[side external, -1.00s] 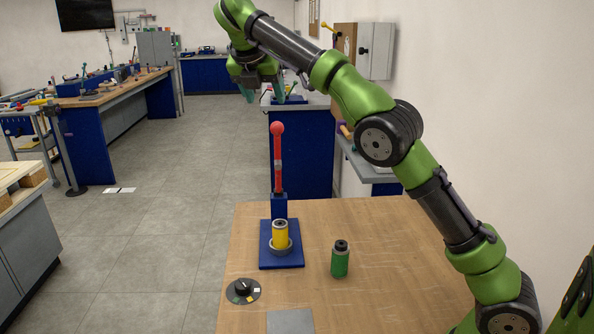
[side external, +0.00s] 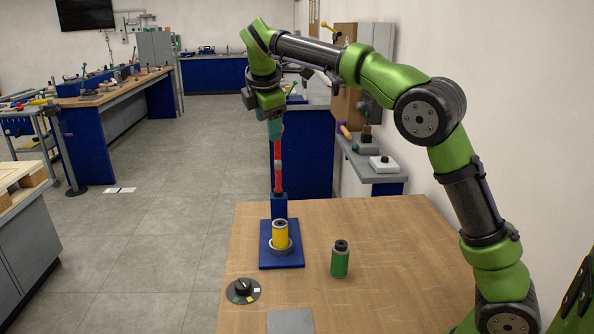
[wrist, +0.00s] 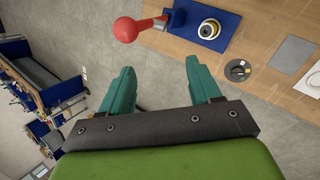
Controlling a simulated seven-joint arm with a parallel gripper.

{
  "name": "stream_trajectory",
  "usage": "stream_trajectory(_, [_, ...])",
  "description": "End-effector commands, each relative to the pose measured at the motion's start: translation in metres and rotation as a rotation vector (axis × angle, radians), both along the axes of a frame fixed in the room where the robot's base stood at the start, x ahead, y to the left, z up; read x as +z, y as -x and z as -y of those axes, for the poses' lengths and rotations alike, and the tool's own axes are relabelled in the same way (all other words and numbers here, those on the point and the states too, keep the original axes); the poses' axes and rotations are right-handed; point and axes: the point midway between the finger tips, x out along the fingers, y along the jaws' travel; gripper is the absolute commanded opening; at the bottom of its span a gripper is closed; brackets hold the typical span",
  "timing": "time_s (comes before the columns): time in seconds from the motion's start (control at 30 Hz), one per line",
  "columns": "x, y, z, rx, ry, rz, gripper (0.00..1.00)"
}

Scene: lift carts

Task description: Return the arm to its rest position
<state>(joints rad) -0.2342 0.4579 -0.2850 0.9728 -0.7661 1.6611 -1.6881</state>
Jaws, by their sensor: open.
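My gripper (side external: 275,128) is raised above the table, in front of the upper part of a red lever (side external: 278,170) in the side view. The wrist view shows its two teal fingers (wrist: 163,82) spread apart with nothing between them. The lever's red ball knob (wrist: 126,29) shows beyond the fingers in the wrist view; in the side view my gripper hides it. The lever stands upright on a blue base (side external: 290,262). A yellow cylinder (side external: 280,237) stands in a grey ring on that base.
A green cylinder (side external: 340,260) stands on the wooden table (side external: 385,290) to the right of the base. A black dial (side external: 243,290) and a grey plate (side external: 290,321) lie near the front. The right side of the tabletop is clear.

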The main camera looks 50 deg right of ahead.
Motion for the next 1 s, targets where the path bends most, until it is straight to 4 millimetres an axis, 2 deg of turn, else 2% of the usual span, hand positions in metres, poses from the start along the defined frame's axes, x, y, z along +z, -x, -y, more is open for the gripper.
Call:
stream_trajectory(0.27, [-0.033,0.078,-0.02,-0.535,-0.49,0.206,0.63])
stream_trajectory(0.47, [-0.06,0.154,-0.048,-0.926,-0.812,0.279,0.63])
stream_trajectory(0.6, [-0.085,0.212,-0.065,-1.172,-0.997,0.307,0.63])
stream_trajectory(0.7, [-0.103,0.248,-0.074,-1.285,-1.088,0.324,0.63])
stream_trajectory(0.8, [-0.116,0.273,-0.078,-1.31,-1.129,0.337,0.63])
stream_trajectory(0.9, [-0.118,0.287,-0.079,-1.303,-1.145,0.356,0.63])
stream_trajectory(1.0, [-0.111,0.289,-0.077,-1.289,-1.164,0.386,0.63])
